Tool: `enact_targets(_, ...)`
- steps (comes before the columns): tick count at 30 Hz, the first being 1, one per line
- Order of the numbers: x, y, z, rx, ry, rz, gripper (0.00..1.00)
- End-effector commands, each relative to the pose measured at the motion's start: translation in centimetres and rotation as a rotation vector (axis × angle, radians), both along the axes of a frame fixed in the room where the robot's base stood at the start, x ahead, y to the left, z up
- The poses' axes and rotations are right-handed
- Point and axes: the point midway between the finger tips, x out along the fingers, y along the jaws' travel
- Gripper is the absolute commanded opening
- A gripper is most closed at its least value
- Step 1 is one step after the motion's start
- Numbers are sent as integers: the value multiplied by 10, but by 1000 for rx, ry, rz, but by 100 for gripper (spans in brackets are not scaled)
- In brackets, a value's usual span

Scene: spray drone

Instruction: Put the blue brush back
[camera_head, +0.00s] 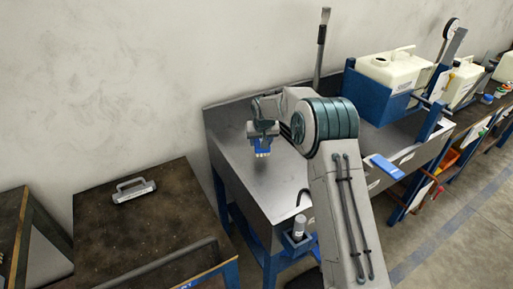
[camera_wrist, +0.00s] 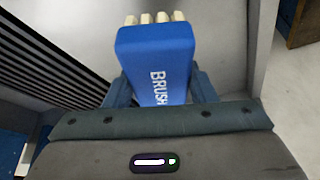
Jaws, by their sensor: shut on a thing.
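The blue brush (camera_wrist: 155,55), marked "BRUSH", fills the middle of the wrist view with its pale bristles at the top. My gripper (camera_wrist: 158,90) is shut on it, with one finger on each side of the blue body. In the head view the brush (camera_head: 262,143) hangs bristles down from my gripper (camera_head: 262,132) over the left part of the grey metal table (camera_head: 232,122). It looks to be held above the table top. No empty place for the brush can be made out clearly.
A blue holder with a white canister (camera_head: 385,72) stands on the table's right part. A tall upright rod (camera_head: 320,50) is at the back. A small blue bracket (camera_head: 298,240) is on the front side. A dark table (camera_head: 130,230) with a metal handle (camera_head: 134,189) stands left, across a gap.

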Motion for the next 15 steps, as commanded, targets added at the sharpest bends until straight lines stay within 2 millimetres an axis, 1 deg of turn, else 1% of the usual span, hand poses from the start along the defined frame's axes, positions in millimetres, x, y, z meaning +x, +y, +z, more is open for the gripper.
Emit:
enact_targets(1,3,7,-2,0,0,1,29)
enact_targets(5,6,16,-10,0,-2,-2,29)
enact_targets(10,6,18,-20,-1,0,-3,29)
enact_targets(15,6,18,-45,0,2,-3,29)
